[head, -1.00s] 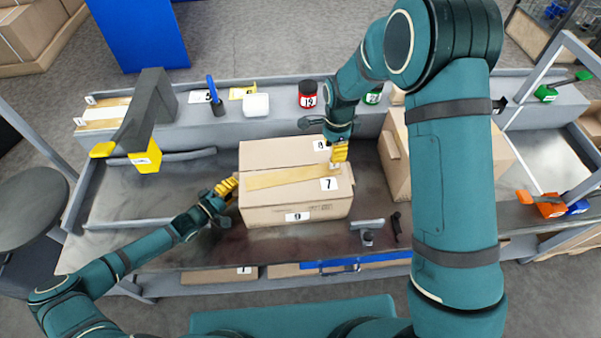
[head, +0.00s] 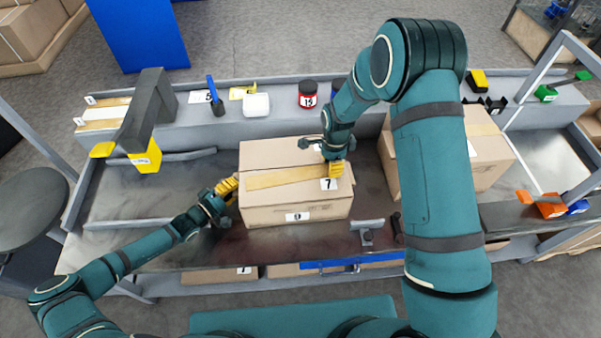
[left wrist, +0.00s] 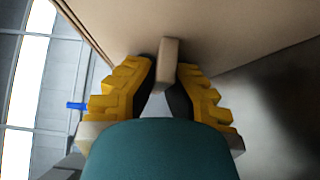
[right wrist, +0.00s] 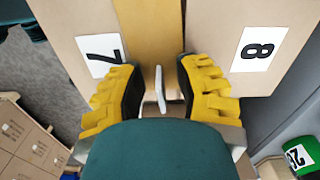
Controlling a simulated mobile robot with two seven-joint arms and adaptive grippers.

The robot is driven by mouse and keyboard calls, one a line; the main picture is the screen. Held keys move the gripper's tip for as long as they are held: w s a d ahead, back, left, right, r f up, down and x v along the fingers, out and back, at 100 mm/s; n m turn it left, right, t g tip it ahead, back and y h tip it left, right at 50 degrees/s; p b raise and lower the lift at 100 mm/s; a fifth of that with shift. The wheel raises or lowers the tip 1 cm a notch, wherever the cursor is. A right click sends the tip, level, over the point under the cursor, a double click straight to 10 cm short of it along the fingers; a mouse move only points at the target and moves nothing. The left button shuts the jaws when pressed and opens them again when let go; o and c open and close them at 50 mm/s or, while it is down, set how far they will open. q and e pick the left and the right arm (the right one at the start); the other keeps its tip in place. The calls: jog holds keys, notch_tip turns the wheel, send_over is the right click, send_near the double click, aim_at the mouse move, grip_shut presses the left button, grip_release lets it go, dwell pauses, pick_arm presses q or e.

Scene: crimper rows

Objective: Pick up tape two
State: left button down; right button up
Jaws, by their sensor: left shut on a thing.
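A cardboard box (head: 290,197) sits on the bench with a tan tape strip (head: 280,178) along its top seam. The strip also shows in the right wrist view (right wrist: 150,30). No label on it reads two. My left gripper (head: 228,188) is at the box's left end, shut on a small tan tab (left wrist: 168,65) beside the cardboard. My right gripper (head: 336,168) is over the right end of the strip, fingers apart. A thin whitish piece (right wrist: 160,88) stands between its fingers; I cannot tell whether they touch it.
A second box (head: 470,150) stands to the right, partly behind my right arm. A grey-handled tool (head: 367,237) lies near the front edge. A red jar (head: 307,95) and white container (head: 256,105) stand on the back shelf.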

grip_shut()
notch_tip(320, 180, up, 10)
dwell(0.6)
